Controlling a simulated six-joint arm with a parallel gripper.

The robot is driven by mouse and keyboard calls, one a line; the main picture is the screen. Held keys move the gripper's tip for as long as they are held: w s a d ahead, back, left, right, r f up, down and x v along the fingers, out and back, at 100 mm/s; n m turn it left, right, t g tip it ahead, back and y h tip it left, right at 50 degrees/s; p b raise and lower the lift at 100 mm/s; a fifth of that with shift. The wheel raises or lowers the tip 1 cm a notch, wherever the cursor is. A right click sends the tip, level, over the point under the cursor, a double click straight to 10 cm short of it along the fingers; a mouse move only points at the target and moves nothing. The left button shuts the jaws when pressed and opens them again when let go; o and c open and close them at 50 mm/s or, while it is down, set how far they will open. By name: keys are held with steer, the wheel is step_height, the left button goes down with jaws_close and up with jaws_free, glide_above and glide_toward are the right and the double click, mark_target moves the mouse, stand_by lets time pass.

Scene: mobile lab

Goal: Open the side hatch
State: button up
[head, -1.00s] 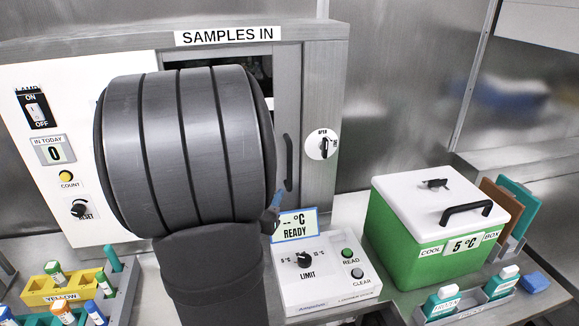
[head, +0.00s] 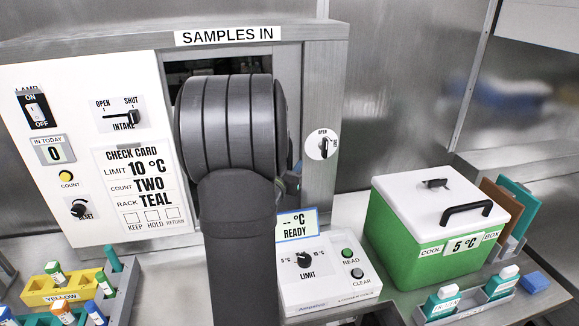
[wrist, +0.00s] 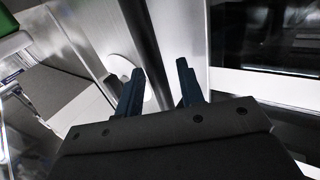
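The hatch (head: 288,62) under the "SAMPLES IN" sign has a grey metal frame and a dark window, mostly hidden behind my arm in the head view. Its dark upright handle is now hidden there by my arm and gripper. Right of it is a round white latch plate (head: 313,149) marked "OPEN", with a black upright knob (head: 323,146). My gripper (head: 293,182) is at the hatch's right edge, partly hidden. In the wrist view my gripper (wrist: 159,66) has its two fingers apart, with grey metal showing between them. The white plate (wrist: 120,67) is partly behind the left finger.
A white panel (head: 75,140) with switches and a check card (head: 134,190) is left of my arm. A limit box (head: 325,285) stands below the hatch, a green cool box (head: 400,240) to the right. A yellow rack (head: 50,292) is front left.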

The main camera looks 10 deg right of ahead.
jaws_close()
steer(key=shift+a, duration=0.15)
steer(key=a, duration=2.4)
steer(key=shift+a, duration=0.25)
steer(key=shift+f, duration=0.1)
jaws_free()
steer(key=v, duration=1.7)
steer(key=shift+s, duration=0.2)
